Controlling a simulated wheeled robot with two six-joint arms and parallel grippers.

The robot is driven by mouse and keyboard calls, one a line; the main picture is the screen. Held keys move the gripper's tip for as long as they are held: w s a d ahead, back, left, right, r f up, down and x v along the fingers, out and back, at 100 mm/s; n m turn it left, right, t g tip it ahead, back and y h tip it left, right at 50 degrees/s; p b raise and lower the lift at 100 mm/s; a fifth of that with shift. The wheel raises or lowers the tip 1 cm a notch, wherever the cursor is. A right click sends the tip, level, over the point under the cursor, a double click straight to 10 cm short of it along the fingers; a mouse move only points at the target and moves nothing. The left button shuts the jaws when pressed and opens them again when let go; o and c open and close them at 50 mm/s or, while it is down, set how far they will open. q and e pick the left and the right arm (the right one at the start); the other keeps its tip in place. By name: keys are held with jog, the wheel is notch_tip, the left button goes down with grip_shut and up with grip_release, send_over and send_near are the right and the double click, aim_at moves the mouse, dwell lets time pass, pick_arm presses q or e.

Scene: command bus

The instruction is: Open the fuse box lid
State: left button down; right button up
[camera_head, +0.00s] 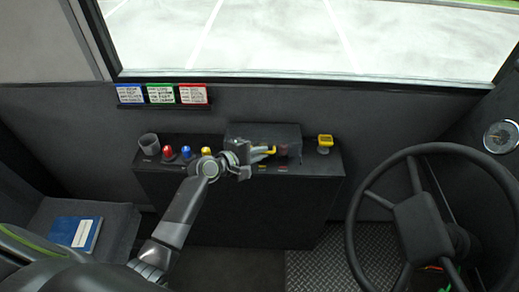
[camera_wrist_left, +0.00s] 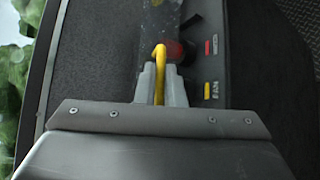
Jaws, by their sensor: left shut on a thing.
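The fuse box (camera_head: 263,131) is a dark box on top of the black console, near its middle. A yellow handle (camera_head: 264,151) shows at its front; I cannot tell how far the lid is raised. My left gripper (camera_head: 247,152) reaches in from the left in front of the box. In the left wrist view my gripper (camera_wrist_left: 160,84) has its two grey fingers shut on the yellow handle (camera_wrist_left: 158,56), whose bent end sticks out beyond the tips. My right gripper is not in view.
The console (camera_head: 240,210) also bears a grey cup (camera_head: 149,143), red (camera_head: 168,153) and blue (camera_head: 186,152) knobs, a yellow knob (camera_head: 206,151) and a yellow device (camera_head: 325,141). A round red part (camera_wrist_left: 173,50) lies close behind the handle. A steering wheel (camera_head: 425,225) stands at right.

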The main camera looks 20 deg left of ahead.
pick_arm(q)
jog(key=w+r+n+g+p, duration=0.1)
jog(key=r+g+p, duration=0.1)
jog(key=p, duration=0.3)
jog(key=w+a+r+n+g+p, duration=0.1)
jog(key=w+r+g+p, duration=0.1)
jog(key=r+p, duration=0.3)
jog(key=w+r+n+g+p, duration=0.1)
jog(key=w+r+g+p, duration=0.1)
jog(key=p, duration=0.5)
jog(key=shift+w+a+r+n, duration=0.1)
jog(key=shift+a+r+n, duration=0.25)
jog(key=shift+r, duration=0.35)
jog(key=w+a+r+n+g, duration=0.1)
jog(key=w+a+r+g, duration=0.1)
jog(key=w, duration=0.4)
jog(key=shift+w+r+h+b, duration=0.3)
jog(key=shift+w+r+b, duration=0.1)
jog(key=shift+r, duration=0.3)
jog(key=c, duration=1.5)
grip_release()
